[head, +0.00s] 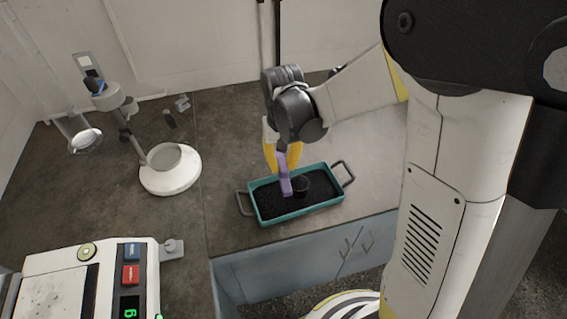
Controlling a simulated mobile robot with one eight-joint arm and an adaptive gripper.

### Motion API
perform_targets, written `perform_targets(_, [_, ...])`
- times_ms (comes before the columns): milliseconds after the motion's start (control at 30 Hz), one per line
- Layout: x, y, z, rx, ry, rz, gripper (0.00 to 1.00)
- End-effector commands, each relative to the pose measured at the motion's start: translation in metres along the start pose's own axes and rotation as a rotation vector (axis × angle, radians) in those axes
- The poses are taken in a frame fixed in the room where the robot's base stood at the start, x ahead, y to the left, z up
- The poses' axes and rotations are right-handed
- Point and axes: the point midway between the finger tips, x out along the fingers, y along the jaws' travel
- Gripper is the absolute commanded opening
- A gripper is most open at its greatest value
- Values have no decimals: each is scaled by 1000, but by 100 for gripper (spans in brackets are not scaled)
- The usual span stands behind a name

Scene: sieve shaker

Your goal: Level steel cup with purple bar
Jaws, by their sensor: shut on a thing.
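A teal tray (269,218) filled with dark granular material stands on the counter. A small dark cup (303,188) sits in the tray; its steel finish and how full it is cannot be made out. My gripper (283,160), with yellow fingers, is above the tray and shut on the purple bar (285,182). The bar hangs down steeply, just left of the cup. Whether it touches the cup or the granules cannot be told. The gripper hides the bar's upper end.
A white round stand (170,184) with a grey bowl top and a post is at the left. A scale-like machine (132,275) with blue and red buttons is at the front left. The tray has handles (243,203) at both ends.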

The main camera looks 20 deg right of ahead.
Motion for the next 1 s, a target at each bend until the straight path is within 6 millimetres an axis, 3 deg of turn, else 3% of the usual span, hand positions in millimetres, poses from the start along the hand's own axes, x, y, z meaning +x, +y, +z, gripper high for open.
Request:
perform_targets(500, [53, 1, 0, -1, 0, 0, 0])
perform_targets(1000, [49, 53, 0, 1, 0, 0, 0])
